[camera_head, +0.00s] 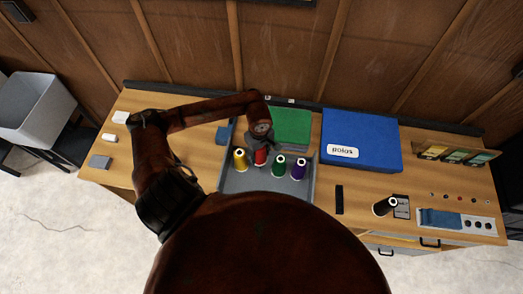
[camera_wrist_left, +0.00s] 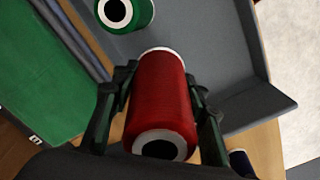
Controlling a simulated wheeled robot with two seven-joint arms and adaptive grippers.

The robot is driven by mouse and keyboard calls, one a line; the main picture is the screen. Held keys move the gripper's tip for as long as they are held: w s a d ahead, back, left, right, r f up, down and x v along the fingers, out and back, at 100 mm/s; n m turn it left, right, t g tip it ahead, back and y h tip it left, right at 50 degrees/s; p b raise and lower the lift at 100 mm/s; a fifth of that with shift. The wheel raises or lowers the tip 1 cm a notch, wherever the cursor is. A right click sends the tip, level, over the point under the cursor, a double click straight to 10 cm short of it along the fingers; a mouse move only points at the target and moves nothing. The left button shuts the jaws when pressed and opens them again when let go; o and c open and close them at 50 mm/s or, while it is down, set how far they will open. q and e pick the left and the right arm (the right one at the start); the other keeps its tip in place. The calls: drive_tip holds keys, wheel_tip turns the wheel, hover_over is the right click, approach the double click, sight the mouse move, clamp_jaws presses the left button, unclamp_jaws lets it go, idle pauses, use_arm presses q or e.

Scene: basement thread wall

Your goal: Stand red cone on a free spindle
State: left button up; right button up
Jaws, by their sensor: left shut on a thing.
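The red cone (camera_head: 261,157) is in the grey tray area between the yellow cone (camera_head: 240,160) and the green cone (camera_head: 279,165). My left gripper (camera_head: 262,146) is shut on it from above. In the left wrist view the red cone (camera_wrist_left: 162,95) sits between the two fingers of my left gripper (camera_wrist_left: 160,82), its pale hollow end toward the camera. I cannot tell whether it touches the tray floor. The green cone also shows there (camera_wrist_left: 125,10). A purple cone (camera_head: 299,170) stands right of the green one. I cannot clearly make out a free spindle. My right gripper is out of view.
The cones are in a grey tray (camera_head: 240,183). The bench (camera_head: 325,211) is partly clear right of the tray.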

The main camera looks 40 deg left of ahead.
use_arm(q)
wheel_tip(320, 180, down, 2)
drive_tip(key=shift+b, duration=0.3)
wheel_tip(320, 180, down, 2)
drive_tip(key=shift+f+b, duration=0.2)
drive_tip(key=shift+b, duration=0.3)
wheel_tip(320, 180, down, 2)
drive_tip(key=shift+f+b, duration=0.15)
drive_tip(key=shift+b, duration=0.4)
drive_tip(key=shift+f+b, duration=0.6)
drive_tip(key=shift+f, duration=0.05)
drive_tip(key=shift+w+f+b, duration=0.1)
drive_tip(key=shift+f+b, duration=0.2)
drive_tip(key=shift+d, duration=0.1)
drive_tip(key=shift+f+b, duration=0.1)
drive_tip(key=shift+b, duration=0.25)
